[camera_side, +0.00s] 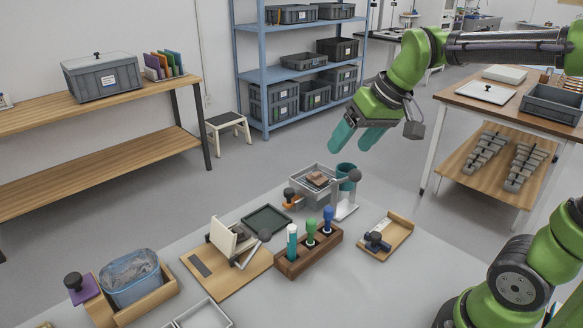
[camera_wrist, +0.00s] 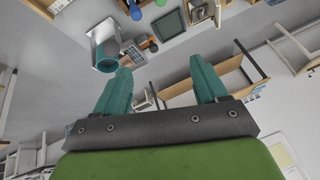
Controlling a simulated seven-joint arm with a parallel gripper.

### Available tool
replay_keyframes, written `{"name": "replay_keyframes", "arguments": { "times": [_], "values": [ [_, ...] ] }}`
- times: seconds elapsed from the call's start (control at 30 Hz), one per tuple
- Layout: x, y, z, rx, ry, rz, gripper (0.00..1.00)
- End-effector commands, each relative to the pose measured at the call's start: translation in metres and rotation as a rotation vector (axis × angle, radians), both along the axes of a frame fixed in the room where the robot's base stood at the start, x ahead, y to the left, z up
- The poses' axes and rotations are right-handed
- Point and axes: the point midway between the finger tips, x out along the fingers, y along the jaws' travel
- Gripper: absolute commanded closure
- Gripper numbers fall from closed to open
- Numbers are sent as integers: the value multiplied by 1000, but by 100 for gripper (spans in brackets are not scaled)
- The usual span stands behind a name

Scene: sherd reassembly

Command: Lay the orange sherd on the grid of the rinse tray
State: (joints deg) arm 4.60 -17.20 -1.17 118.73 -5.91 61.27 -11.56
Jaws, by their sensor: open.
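The orange sherd (camera_side: 289,205) has a dark knob on top and sits on the table, just left of a grey tray. In the wrist view the orange sherd (camera_wrist: 145,41) shows small near the top centre. The grey tray (camera_side: 327,196) looks like the rinse tray; a brown piece lies inside it. The wrist view shows a light grid in this tray (camera_wrist: 134,57). My gripper (camera_side: 354,141) has teal fingers and is open and empty, well above the table and the tray. Its spread fingers also show in the wrist view (camera_wrist: 160,68).
A teal cup (camera_side: 346,172) on a stand is right of the tray. A dark green tray (camera_side: 267,219) lies in front left. A wooden rack (camera_side: 292,265) holds upright coloured tools. A wooden board (camera_side: 385,238) with a dark-blue knobbed piece is at right. Table space between them is narrow.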

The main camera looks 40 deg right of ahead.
Motion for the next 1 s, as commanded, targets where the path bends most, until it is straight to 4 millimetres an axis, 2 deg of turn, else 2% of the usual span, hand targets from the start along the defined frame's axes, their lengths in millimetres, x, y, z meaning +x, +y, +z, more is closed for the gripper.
{"name": "replay_keyframes", "arguments": {
  "times": [0.03,0.1,0.2,0.3,0.47,1.0],
  "values": [
    [-23,10,-1,18,-34,-7,28],
    [-48,20,-7,44,-69,-23,28],
    [-74,30,-19,75,-106,-43,28],
    [-90,35,-28,98,-130,-59,28],
    [-98,38,-34,111,-143,-68,28],
    [-98,38,-34,110,-142,-68,28]
  ]
}}
